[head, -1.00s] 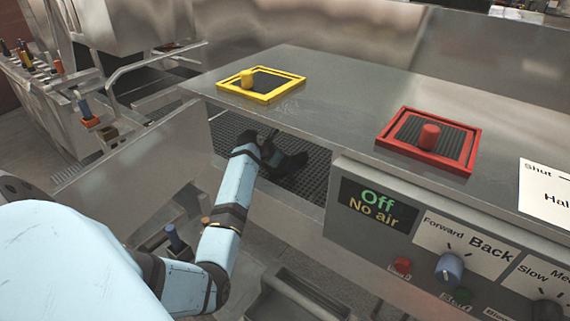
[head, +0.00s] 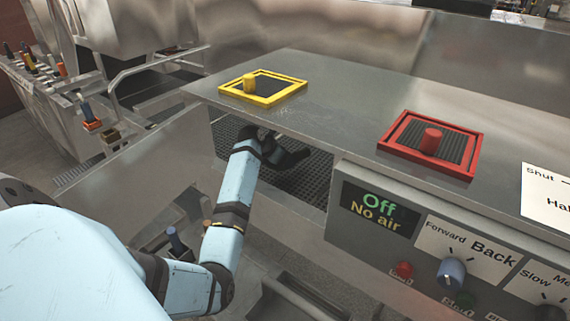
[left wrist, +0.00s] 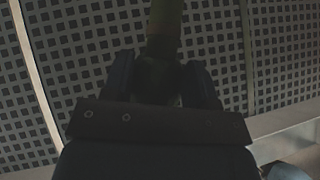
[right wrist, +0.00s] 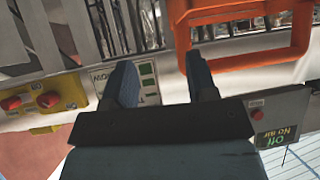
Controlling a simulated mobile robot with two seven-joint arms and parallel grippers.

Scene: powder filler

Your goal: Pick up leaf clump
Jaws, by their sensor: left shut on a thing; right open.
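My left gripper (head: 290,156) reaches into the dark opening under the steel top, above a perforated mesh floor (head: 306,185). In the left wrist view its fingers (left wrist: 162,68) are shut on a dim olive-green thing (left wrist: 165,20), which I take for the leaf clump. It is long and narrow here and runs out past the top of the picture. Its shape is hard to make out in the shadow, and the head view hides it behind the gripper and top. My right gripper (right wrist: 162,75) is open and empty in the right wrist view.
The steel top (head: 330,100) overhangs the opening, with a yellow-framed hatch (head: 263,100) and a red-framed hatch (head: 470,150) on it. A control panel (head: 380,208) reading "Off / No air" borders the opening on the right. An orange frame (right wrist: 250,58) is near my right gripper.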

